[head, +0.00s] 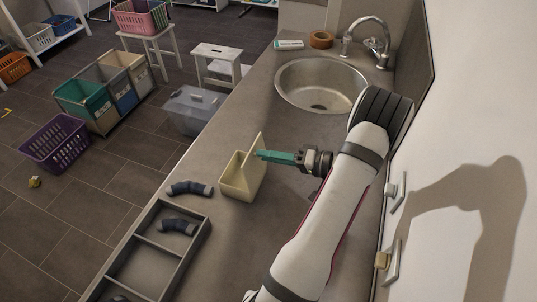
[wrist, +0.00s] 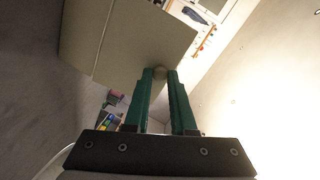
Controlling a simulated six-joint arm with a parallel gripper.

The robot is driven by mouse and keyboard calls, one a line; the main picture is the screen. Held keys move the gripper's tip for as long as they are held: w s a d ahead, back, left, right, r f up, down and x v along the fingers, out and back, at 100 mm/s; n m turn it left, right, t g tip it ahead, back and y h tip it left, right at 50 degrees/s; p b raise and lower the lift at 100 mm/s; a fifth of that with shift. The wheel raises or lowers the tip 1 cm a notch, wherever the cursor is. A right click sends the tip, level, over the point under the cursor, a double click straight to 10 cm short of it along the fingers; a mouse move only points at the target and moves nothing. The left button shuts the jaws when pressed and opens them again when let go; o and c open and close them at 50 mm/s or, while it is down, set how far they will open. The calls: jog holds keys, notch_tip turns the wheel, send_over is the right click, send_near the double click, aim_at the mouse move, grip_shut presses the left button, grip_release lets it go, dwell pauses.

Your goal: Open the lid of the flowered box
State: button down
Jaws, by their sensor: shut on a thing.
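A small cream box (head: 236,188) stands on the grey counter, and its inside shows from above. Its cream lid (head: 256,145) stands raised, roughly upright, at the box's right side. No flower pattern is visible on it from here. My gripper (head: 262,155), with teal fingers, reaches in from the right at the lid's edge.
A grey divided tray (head: 148,243) lies at the counter's front left, with dark curved pieces (head: 190,188) by and in it. A round sink (head: 320,84) with a tap (head: 372,40) is behind. The wall is close on the right. The counter between box and sink is clear.

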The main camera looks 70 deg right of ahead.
jog(key=shift+f, duration=0.1)
jog(key=c, duration=0.8)
grip_release()
jog(key=shift+o, duration=0.2)
jog(key=s+r, duration=0.1)
jog(key=s, duration=0.6)
jog(key=shift+s+r, duration=0.2)
jog(key=w+a+r+n+g+y, duration=0.2)
jog(key=w+a+r+g+y, duration=0.15)
jog(key=w+a+y, duration=0.45)
jog(key=w+a+r+n+g+y, duration=0.1)
jog(key=w+a+g, duration=0.25)
jog(key=a, duration=0.55)
jog(key=w+a+n+g+y, duration=0.1)
jog(key=w+a+g, duration=0.25)
jog(key=a, duration=0.55)
jog(key=s+a+r+n+g+h, duration=0.2)
jog(key=s+a+h, duration=0.2)
jog(key=a, duration=0.3)
jog(key=s+a+r+n+g+h, duration=0.1)
jog(key=s+a+g+h, duration=0.2)
jog(key=a, duration=0.4)
jog(key=shift+s+a+r+n+g+h, duration=0.2)
jog(key=shift+s+r+n+g+h, duration=0.2)
jog(key=shift+s+h, duration=0.35)
